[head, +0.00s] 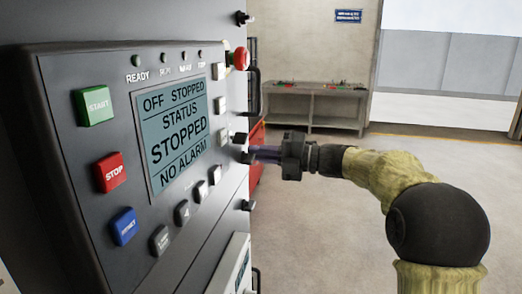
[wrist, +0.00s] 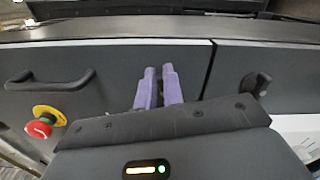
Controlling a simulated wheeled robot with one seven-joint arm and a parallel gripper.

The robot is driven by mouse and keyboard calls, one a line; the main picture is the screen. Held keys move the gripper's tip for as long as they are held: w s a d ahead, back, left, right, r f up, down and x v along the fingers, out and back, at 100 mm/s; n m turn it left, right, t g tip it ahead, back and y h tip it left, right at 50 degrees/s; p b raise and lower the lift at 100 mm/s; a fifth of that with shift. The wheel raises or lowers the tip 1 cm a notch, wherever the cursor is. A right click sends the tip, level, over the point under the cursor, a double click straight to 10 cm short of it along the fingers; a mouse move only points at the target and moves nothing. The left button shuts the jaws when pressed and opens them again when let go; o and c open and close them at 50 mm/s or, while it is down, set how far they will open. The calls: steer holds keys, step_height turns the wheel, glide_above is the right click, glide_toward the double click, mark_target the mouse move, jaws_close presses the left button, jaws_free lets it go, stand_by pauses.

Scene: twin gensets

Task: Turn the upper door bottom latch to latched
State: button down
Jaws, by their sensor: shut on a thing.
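My gripper (head: 252,154) is at the side of the grey cabinet in the head view, its purple fingers reaching left to the door face. The fingers also show close together in the wrist view (wrist: 158,72), over the upper door (wrist: 110,65) near its edge by the seam. They are shut on the upper door bottom latch, which they mostly hide; its angle cannot be read. A dark latch (wrist: 255,85) on the neighbouring door stands apart, beyond the seam.
A black handle (wrist: 50,80) and a red emergency stop button (wrist: 40,126) on a yellow base stick out from the upper door. The control panel (head: 160,85) reads STOPPED. A grey bench (head: 315,105) stands at the back; the floor to the right is clear.

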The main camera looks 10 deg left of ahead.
steer(key=shift+s+a+f+m+p, duration=0.15)
steer(key=shift+f+m+p, duration=0.3)
steer(key=shift+m, duration=0.75)
steer(key=shift+f, duration=0.1)
